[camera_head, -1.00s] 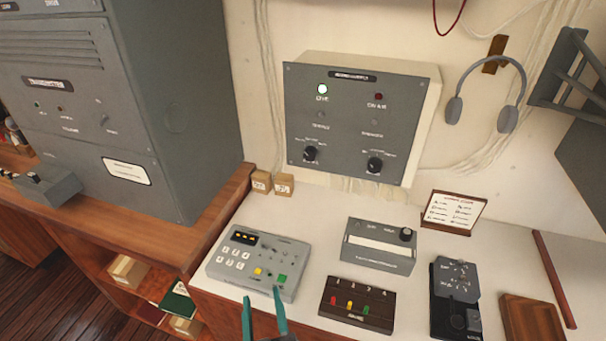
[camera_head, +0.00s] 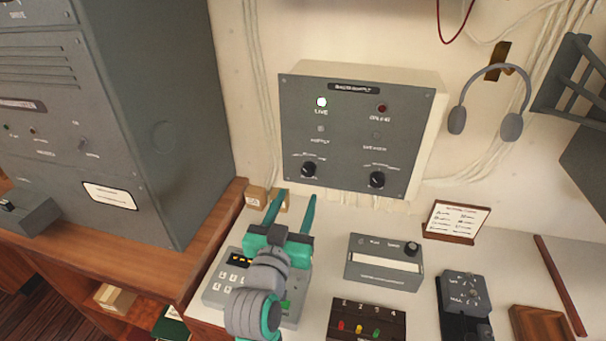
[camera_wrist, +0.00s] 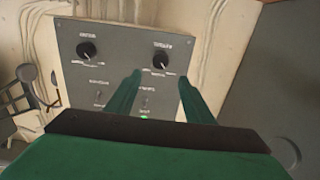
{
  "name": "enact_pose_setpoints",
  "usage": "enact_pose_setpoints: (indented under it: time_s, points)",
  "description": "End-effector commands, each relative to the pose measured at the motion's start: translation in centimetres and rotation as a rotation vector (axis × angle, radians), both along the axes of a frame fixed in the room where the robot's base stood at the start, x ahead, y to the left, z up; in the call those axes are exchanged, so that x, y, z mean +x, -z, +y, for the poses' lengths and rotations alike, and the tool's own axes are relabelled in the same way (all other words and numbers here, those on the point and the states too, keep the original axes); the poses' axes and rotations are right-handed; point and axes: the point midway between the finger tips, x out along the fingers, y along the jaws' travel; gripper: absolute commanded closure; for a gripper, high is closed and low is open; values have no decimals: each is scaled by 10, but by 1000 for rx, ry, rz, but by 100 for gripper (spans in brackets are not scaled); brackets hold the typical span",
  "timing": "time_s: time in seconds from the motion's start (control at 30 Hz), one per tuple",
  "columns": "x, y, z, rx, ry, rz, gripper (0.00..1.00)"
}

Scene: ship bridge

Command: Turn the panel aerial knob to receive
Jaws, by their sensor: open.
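A grey panel (camera_head: 345,130) is mounted on the wall, with two black knobs along its lower edge: a left knob (camera_head: 309,169) and a right knob (camera_head: 376,180). Their labels are too small to read, so I cannot tell which is the aerial knob. My gripper (camera_head: 297,195) is open and empty, its fingers pointing up just below the left knob. The wrist view is turned over; there the same knob (camera_wrist: 160,60) lies just beyond and between my fingertips (camera_wrist: 160,77), apparently apart from them. The other knob (camera_wrist: 86,50) is to its left there.
Below the panel, the white desk holds a keypad unit (camera_head: 215,287), partly hidden by my arm, a grey box (camera_head: 385,262) and a dark switch box (camera_head: 368,322). Headphones (camera_head: 511,126) hang at right. A tall grey cabinet (camera_head: 150,130) stands at left.

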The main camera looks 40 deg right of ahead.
Motion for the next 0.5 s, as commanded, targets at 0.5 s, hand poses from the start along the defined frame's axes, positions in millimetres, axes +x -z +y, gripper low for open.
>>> enact_pose_setpoints:
  time_s: [0.5]
  points:
    - [53,0,-64,0,1,0,52]
